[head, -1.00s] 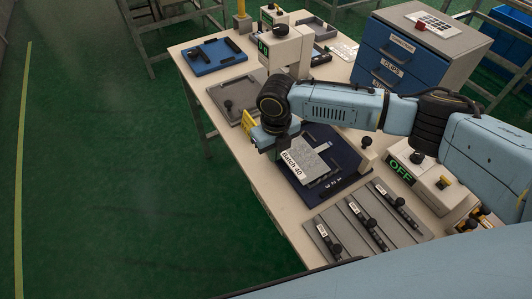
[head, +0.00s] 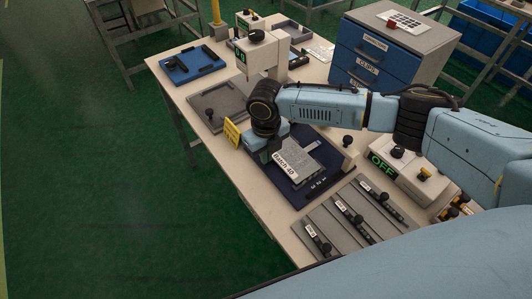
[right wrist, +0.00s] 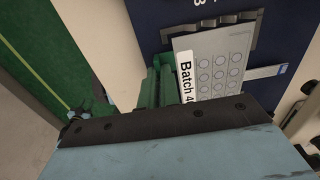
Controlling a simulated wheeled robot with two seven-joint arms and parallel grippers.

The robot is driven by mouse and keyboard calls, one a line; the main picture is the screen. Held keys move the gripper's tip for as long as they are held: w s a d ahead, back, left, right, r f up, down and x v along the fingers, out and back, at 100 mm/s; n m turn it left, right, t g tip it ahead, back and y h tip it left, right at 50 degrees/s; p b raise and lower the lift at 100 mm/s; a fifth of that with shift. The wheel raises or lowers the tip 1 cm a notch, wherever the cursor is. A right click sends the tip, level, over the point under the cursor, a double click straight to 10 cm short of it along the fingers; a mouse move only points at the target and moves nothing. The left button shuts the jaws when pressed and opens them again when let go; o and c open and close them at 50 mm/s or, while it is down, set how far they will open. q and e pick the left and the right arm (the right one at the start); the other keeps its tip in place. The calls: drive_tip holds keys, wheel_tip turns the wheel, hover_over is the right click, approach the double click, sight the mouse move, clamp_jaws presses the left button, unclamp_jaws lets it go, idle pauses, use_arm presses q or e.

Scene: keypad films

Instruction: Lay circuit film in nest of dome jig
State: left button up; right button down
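The circuit film (head: 304,157), a grey sheet with a white "Batch 40" label, lies flat on or just over the dark blue jig plate (head: 308,197). In the right wrist view the film (right wrist: 215,68) shows rows of circles and a pale tail at its right. My right gripper (head: 268,154) is at the film's labelled edge. Its green fingers (right wrist: 160,85) are close together beside the label; whether they pinch the film is hidden. My left gripper is not in view.
A yellow sign (head: 231,133) stands at the table edge beside my gripper. Grey racks (head: 325,222) with black knobs lie in front. A box marked OFF (head: 405,173) and blue drawers (head: 367,65) stand to the right.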

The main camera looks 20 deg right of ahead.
drive_tip(key=shift+f, duration=0.4)
drive_tip(key=c, duration=1.6)
unclamp_jaws()
drive_tip(key=shift+o, duration=0.2)
drive_tip(key=shift+r, duration=0.15)
wheel_tip(320, 180, up, 13)
drive_tip(key=p, duration=0.1)
